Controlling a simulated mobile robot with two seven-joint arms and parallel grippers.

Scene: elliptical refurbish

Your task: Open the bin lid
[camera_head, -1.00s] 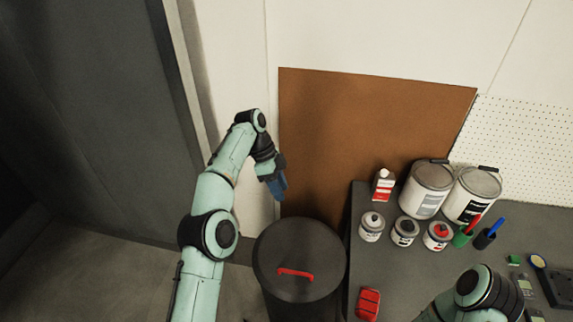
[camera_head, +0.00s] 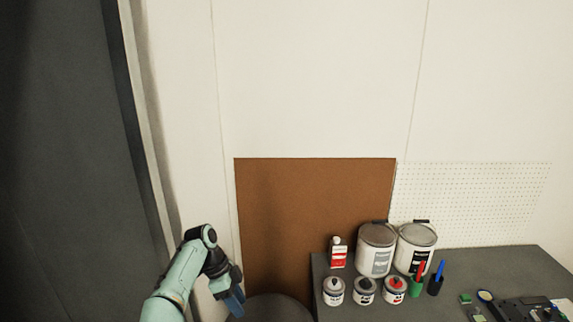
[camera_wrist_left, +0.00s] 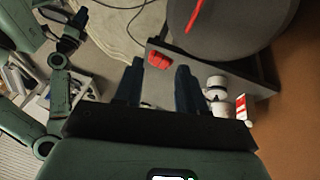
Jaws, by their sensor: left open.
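The dark round bin lid (camera_head: 272,308) shows only in part at the bottom of the head view, and its handle is out of that frame. In the left wrist view the lid (camera_wrist_left: 225,38) is at the top, with its red handle (camera_wrist_left: 194,14) at the upper edge. The lid looks shut. My left gripper (camera_head: 234,303) is above and left of the lid in the head view. Its fingers (camera_wrist_left: 160,80) are apart, empty and clear of the handle. My right gripper (camera_wrist_left: 70,38) seems to be at the upper left of the left wrist view, too small to read.
A grey workbench (camera_head: 530,262) stands right of the bin, holding paint cans (camera_head: 376,250), small tins (camera_head: 364,291) and a red-and-white bottle (camera_head: 338,252). A red object (camera_wrist_left: 159,60) lies on the bench. A brown board (camera_head: 315,205) leans on the wall behind.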

